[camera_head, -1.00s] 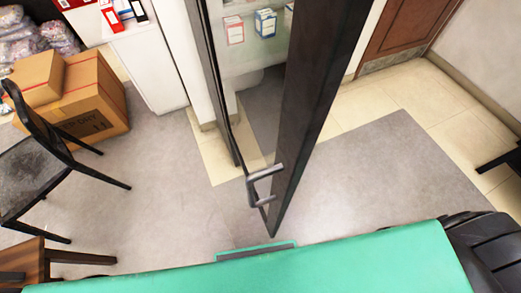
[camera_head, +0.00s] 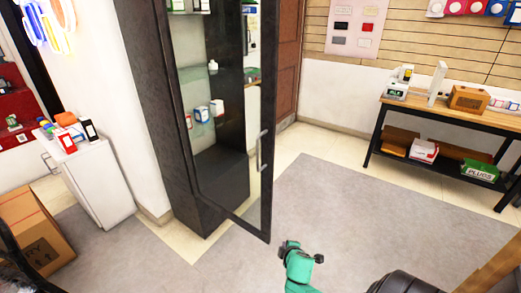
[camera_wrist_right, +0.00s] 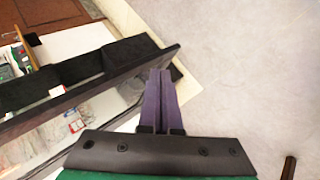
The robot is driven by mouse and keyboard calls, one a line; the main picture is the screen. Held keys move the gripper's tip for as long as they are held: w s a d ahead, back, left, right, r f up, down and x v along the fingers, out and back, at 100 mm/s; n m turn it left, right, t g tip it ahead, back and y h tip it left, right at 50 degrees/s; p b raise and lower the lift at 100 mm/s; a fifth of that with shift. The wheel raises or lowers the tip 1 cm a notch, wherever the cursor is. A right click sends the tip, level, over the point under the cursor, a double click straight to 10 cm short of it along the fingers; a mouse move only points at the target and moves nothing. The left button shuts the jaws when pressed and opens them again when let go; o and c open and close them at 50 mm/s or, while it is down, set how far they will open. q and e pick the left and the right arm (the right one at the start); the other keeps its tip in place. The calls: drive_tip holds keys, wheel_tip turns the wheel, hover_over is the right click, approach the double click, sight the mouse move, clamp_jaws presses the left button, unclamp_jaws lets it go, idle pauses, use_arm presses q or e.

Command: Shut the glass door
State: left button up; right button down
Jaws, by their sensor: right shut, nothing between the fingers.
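The glass door (camera_head: 255,195) has a black frame and a grey bar handle (camera_head: 262,150). It stands open on a tall dark cabinet (camera_head: 172,120), its free edge towards the room. My right gripper (camera_head: 301,252) is low in front of the door's lower free corner in the head view, seen from above, with its fingers hard to make out. In the right wrist view, its two fingers (camera_wrist_right: 160,75) are together and empty, overlapping a dark frame edge (camera_wrist_right: 95,88) in the picture. I cannot tell whether they touch it. My left gripper is not in view.
Cabinet shelves hold small boxes (camera_head: 216,108). A white cabinet (camera_head: 98,180) and cardboard box (camera_head: 35,238) stand at left. A wooden workbench (camera_head: 455,112) stands at right. Grey floor (camera_head: 350,205) between door and bench is clear.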

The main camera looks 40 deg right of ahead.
drive_tip(key=w+r+n+t+h, duration=0.1)
drive_tip(key=w+r+t, duration=0.3)
drive_tip(key=r, duration=1)
drive_tip(key=n+t+h+p, duration=0.1)
drive_tip(key=n+t+h, duration=0.1)
drive_tip(key=t+h, duration=0.15)
approach(264, 136)
drive_tip(key=shift+y, duration=0.25)
drive_tip(key=p+x, duration=0.2)
drive_tip(key=x, duration=0.3)
drive_tip(key=shift+d+r, duration=0.1)
drive_tip(key=shift+r, duration=0.05)
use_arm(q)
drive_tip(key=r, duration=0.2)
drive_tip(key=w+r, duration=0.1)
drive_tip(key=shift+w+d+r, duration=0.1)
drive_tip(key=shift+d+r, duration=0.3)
use_arm(e)
drive_tip(key=shift+w+d, duration=0.2)
drive_tip(key=shift+w, duration=0.15)
